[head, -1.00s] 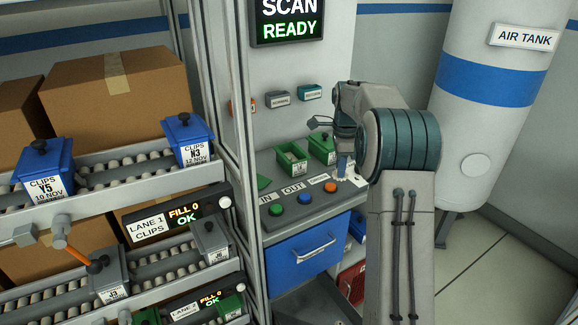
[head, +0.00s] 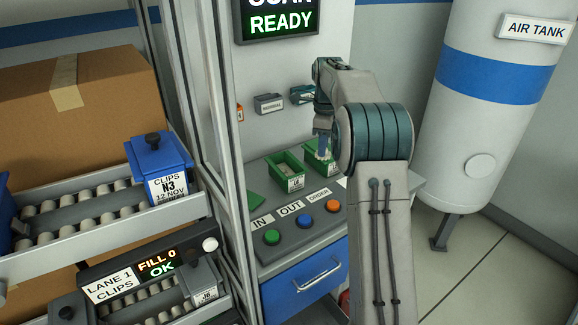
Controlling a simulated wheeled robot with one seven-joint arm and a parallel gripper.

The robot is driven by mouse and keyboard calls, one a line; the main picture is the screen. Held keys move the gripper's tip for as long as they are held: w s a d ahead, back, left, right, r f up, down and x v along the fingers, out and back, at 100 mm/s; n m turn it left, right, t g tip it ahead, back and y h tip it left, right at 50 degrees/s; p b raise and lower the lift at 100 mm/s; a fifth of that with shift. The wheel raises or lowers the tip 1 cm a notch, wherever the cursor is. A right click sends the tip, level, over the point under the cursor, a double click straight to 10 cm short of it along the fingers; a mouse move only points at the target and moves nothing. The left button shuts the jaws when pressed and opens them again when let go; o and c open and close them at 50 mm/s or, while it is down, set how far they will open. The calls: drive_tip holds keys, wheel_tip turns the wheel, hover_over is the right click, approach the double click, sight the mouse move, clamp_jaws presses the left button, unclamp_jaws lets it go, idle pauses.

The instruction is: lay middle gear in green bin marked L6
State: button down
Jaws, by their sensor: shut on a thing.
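Two small green bins stand on the grey console: a left one (head: 286,168) and a right one (head: 312,160). Each has a white label on its front, too small to read surely, so I cannot tell which is L6. My gripper (head: 323,153) points down at the right green bin, its tips at or just above the opening. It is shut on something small. The gear in it is too small and hidden to make out, and I cannot tell whether it touches the bin.
Green, blue and orange buttons (head: 303,221) sit in front of the bins. A metal post (head: 208,150) and the roller rack with a blue clips box (head: 160,170) stand at left. The air tank (head: 490,95) stands at right, with clear floor below.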

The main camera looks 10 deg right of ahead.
drive_tip(key=w+a+f, duration=0.1)
drive_tip(key=a, duration=0.2)
drive_tip(key=w+a+f+p, duration=0.1)
drive_tip(key=a+f, duration=0.1)
drive_tip(key=w+a+f, duration=0.1)
drive_tip(key=a+f, duration=0.1)
drive_tip(key=a, duration=0.1)
drive_tip(key=shift+w+a+f, duration=0.15)
drive_tip(key=shift+w+a, duration=0.2)
drive_tip(key=shift+f+p, duration=0.35)
drive_tip(key=shift+f, duration=1.65)
drive_tip(key=shift+f, duration=0.1)
drive_tip(key=c, duration=1.5)
unclamp_jaws()
drive_tip(key=shift+c, duration=0.2)
